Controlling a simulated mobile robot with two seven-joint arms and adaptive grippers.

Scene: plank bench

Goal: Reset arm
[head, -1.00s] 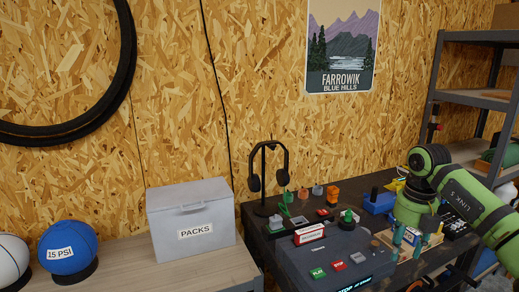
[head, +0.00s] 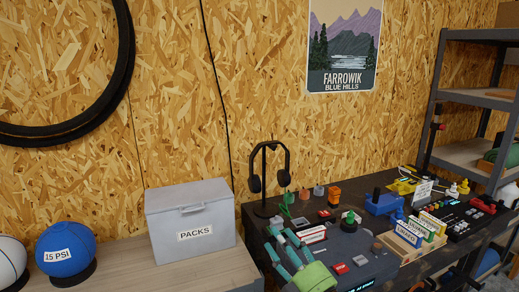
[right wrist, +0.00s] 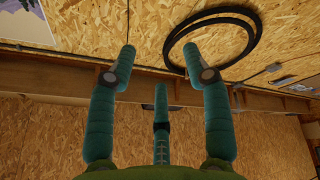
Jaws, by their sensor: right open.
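My right gripper (head: 287,252) shows at the bottom of the head view, in front of the dark bench. Its teal fingers are spread and its green palm is below them. In the right wrist view the fingers of the right gripper (right wrist: 160,62) stand apart with nothing between them. Behind them are chipboard wall, a wooden beam and a black ring (right wrist: 212,45). The gripper hides part of the bench's near left corner. My left gripper is in neither view.
A grey PACKS box (head: 190,220) and a blue ball (head: 66,255) stand on the light bench at left. A headphone stand (head: 268,180) is behind my right gripper. Small items, a blue block (head: 383,203) and labelled cards (head: 408,235) crowd the dark bench. A metal shelf (head: 470,93) stands at right.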

